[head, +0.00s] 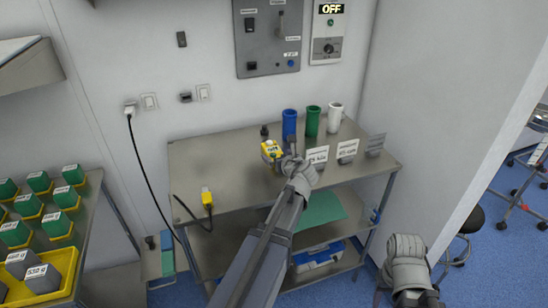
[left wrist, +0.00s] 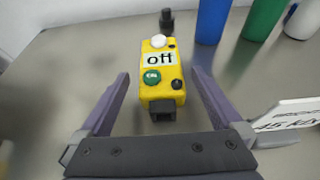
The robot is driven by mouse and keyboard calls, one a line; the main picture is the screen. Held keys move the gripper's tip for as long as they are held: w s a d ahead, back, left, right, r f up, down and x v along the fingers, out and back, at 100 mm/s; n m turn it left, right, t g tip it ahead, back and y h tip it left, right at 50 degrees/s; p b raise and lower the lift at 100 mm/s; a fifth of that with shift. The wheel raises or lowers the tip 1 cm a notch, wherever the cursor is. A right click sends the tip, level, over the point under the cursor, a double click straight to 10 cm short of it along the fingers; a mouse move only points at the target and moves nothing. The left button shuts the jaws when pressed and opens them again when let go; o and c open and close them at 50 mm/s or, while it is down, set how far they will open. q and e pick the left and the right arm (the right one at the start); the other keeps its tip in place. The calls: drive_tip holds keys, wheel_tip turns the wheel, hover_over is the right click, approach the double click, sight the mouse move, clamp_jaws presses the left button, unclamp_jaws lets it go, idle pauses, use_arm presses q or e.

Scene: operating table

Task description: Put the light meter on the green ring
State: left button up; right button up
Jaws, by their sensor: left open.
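A yellow box marked "off" (left wrist: 160,80), with a white dome, a green button and black knobs, stands on the metal table; I take it for the light meter. It also shows in the head view (head: 271,151) near the table's back middle. My left gripper (head: 284,158) is open; in the left wrist view its fingers (left wrist: 160,88) lie either side of the box with a gap on both sides, not gripping it. I cannot make out a green ring in either view.
Blue (head: 289,124), green (head: 312,121) and white (head: 335,117) cups stand at the back right, with small label cards (head: 317,155) in front. A yellow plug-like piece (head: 207,197) with a black cable lies at the front left. The table's left part is mostly clear.

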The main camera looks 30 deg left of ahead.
sight(275, 153)
use_arm(q)
drive_tip(key=shift+b+x, duration=0.9)
drive_tip(key=shift+x, duration=1.85)
drive_tip(key=shift+c, duration=0.2)
drive_tip(key=c, duration=1.5)
drive_tip(key=shift+o, duration=0.2)
drive_tip(key=shift+r, duration=0.1)
wheel_tip(275, 153, up, 14)
drive_tip(key=p, duration=1.3)
drive_tip(key=shift+p, duration=0.4)
